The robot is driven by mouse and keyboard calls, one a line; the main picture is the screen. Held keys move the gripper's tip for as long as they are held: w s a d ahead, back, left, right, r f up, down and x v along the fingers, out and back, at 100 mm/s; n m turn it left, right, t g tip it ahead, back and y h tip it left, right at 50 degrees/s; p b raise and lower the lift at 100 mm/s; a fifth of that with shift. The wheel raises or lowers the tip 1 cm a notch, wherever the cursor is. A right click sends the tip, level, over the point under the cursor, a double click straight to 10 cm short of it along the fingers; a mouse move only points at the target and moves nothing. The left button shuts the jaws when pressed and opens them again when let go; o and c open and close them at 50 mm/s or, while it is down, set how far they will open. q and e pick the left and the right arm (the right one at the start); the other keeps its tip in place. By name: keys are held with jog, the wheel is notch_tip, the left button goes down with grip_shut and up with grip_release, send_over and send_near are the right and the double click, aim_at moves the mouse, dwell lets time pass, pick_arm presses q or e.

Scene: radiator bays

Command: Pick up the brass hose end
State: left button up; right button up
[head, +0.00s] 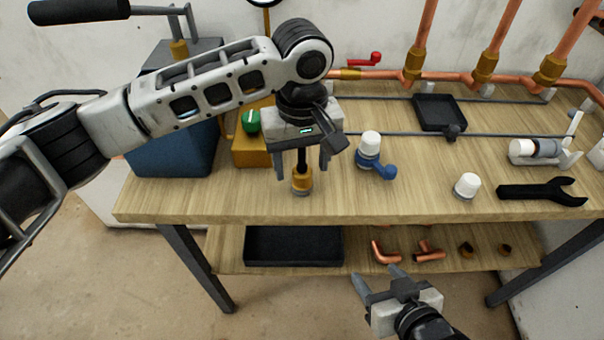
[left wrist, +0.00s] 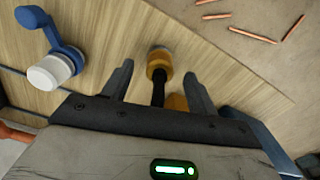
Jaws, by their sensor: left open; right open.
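The brass hose end (head: 301,181) is at the front part of the wooden workbench (head: 400,205), with a grey rim at its lower end and a black hose above it. It also shows in the left wrist view (left wrist: 159,66), between and slightly beyond the fingertips. My left gripper (head: 302,170) points down over it, open, with one finger on each side. Gaps show between the fingers and the brass. My right gripper (head: 375,276) is open and empty, low in front of the lower shelf.
A blue-handled white-capped valve (head: 369,150) stands to the right of my left gripper. A white cap (head: 466,186), a black wrench (head: 543,191) and a black tray (head: 439,112) lie further right. Copper pipes run behind.

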pick_arm(q)
notch_tip(320, 180, down, 2)
jog(key=shift+f, duration=0.15)
jog(key=c, duration=0.9)
jog(key=shift+o, duration=0.2)
